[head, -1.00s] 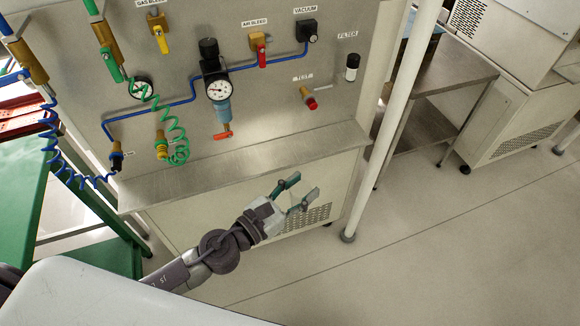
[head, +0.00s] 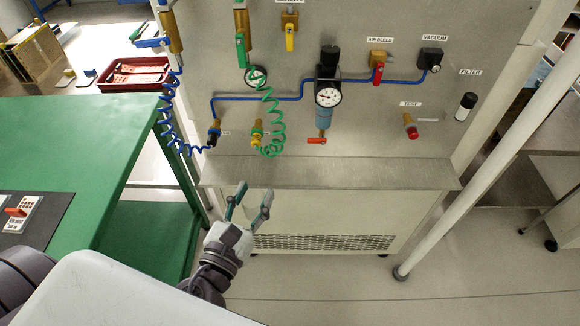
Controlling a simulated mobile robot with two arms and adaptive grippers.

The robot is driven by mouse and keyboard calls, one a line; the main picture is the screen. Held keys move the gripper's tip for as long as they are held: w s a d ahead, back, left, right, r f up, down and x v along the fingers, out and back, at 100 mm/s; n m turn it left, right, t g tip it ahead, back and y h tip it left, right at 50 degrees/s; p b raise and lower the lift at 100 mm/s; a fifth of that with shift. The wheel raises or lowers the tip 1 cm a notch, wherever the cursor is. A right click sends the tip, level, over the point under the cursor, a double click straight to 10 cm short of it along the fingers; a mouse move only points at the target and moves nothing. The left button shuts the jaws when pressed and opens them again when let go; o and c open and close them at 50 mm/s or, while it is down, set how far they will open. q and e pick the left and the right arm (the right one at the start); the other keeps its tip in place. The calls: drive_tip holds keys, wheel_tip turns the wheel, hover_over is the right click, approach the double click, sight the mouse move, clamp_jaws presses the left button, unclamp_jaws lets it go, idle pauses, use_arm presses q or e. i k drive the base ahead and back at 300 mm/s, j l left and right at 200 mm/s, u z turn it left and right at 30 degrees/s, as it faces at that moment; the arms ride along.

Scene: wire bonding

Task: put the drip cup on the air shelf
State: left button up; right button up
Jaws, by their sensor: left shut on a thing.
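My left gripper (head: 254,200) is in front of the steel air shelf (head: 340,173), near its left part and lower in the picture than its front edge. Its two green-grey fingers stand apart around a pale, see-through thing (head: 257,203), which looks like the drip cup; its outline is faint. The gripper is shut on it. The shelf juts out below the air panel, and its top looks bare. My right gripper is not in view.
A green table (head: 80,140) stands to the left, and a white post (head: 490,150) to the right.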

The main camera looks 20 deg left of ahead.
sight(318, 165)
drive_tip(key=i+l+u, duration=0.2)
drive_tip(key=l+u, duration=0.25)
drive_tip(key=i+l+u, duration=0.2)
drive_tip(key=u, duration=0.2)
drive_tip(key=i+l+u, duration=0.1)
drive_tip(key=l+u, duration=0.35)
drive_tip(key=l, duration=0.75)
drive_tip(key=i, duration=0.05)
